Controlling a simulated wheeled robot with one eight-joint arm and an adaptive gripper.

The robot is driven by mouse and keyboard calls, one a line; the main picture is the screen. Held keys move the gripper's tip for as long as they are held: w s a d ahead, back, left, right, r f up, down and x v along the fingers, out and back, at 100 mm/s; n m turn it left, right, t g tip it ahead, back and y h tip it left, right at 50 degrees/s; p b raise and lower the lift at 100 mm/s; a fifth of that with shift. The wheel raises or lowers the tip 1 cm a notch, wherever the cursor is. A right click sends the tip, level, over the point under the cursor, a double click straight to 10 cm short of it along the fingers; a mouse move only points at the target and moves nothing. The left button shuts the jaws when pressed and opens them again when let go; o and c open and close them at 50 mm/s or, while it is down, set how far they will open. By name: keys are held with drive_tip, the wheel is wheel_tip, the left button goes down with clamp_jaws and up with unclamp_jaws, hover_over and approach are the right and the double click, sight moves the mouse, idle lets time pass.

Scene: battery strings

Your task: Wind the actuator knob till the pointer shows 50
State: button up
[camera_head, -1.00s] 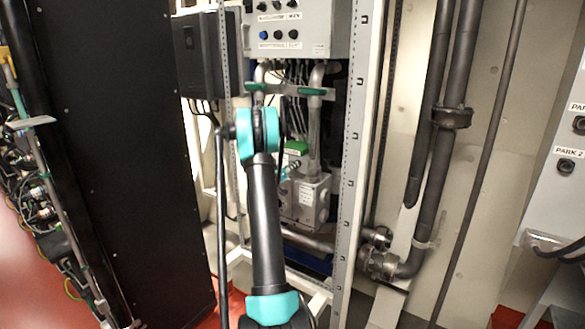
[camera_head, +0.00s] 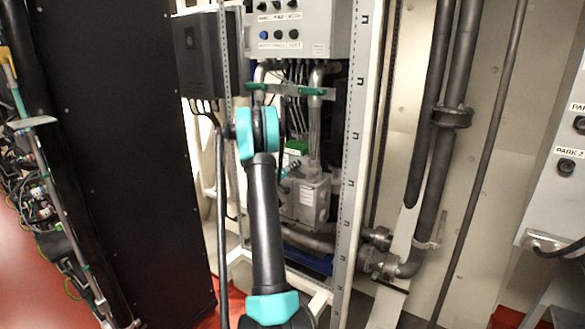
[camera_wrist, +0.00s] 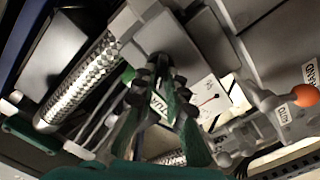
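A grey actuator box (camera_head: 306,197) with a green cap (camera_head: 297,147) sits low inside the white frame in the head view, partly behind my arm. A white plate (camera_wrist: 209,98) with a thin dark line and a small red mark is right of the fingers. I cannot make out the knob or a pointer reading.
A braided hose (camera_wrist: 80,85) runs left of the fingers, and a lever with an orange ball (camera_wrist: 305,95) is at the right. The frame's white post (camera_head: 352,170) stands right of my arm, and a black cabinet (camera_head: 130,150) stands at the left.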

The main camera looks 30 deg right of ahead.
drive_tip(key=o, duration=0.3)
drive_tip(key=v, duration=1.2)
idle(0.3)
